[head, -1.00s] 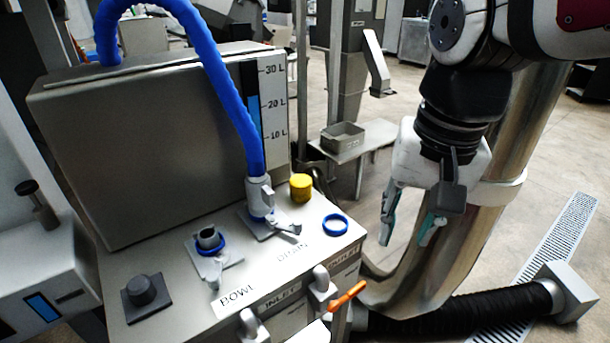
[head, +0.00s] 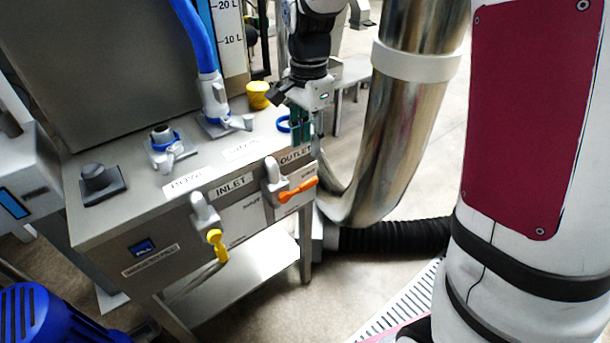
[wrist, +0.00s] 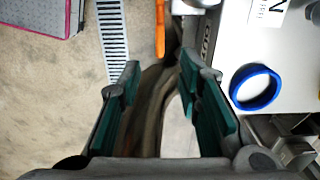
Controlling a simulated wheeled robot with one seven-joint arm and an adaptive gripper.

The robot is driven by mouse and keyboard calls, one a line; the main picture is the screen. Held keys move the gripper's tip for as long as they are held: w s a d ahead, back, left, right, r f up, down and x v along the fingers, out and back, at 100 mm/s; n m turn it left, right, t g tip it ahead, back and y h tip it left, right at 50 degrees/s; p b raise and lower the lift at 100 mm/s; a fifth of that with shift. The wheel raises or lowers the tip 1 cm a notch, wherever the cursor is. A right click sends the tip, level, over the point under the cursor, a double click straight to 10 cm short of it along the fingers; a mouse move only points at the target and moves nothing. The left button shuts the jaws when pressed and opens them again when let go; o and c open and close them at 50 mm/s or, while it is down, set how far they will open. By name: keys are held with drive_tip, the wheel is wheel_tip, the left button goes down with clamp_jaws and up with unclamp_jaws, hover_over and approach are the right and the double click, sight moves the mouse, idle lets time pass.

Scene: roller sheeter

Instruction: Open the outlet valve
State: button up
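The outlet valve is on the front of the steel machine, below the OUTLET label, with an orange handle (head: 298,189) pointing sideways to the right. Its grey body (head: 272,172) is at the handle's left end. The orange handle also shows in the wrist view (wrist: 160,28), at the top, beyond the fingertips. My gripper (head: 303,130) is at the machine's right corner, above and behind the handle. In the wrist view my gripper (wrist: 160,75) is open, with nothing between its green-padded fingers and clear of the handle.
The inlet valve's yellow handle (head: 217,245) hangs down at the left. A blue ring (head: 285,124) and a yellow cap (head: 258,94) are on the machine top by my gripper. A steel pipe (head: 395,110) and black hose (head: 395,237) stand to the right. The floor in front is open.

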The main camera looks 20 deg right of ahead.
sight(308, 181)
wheel_tip(308, 181, down, 11)
drive_tip(key=b, duration=0.3)
clamp_jaws()
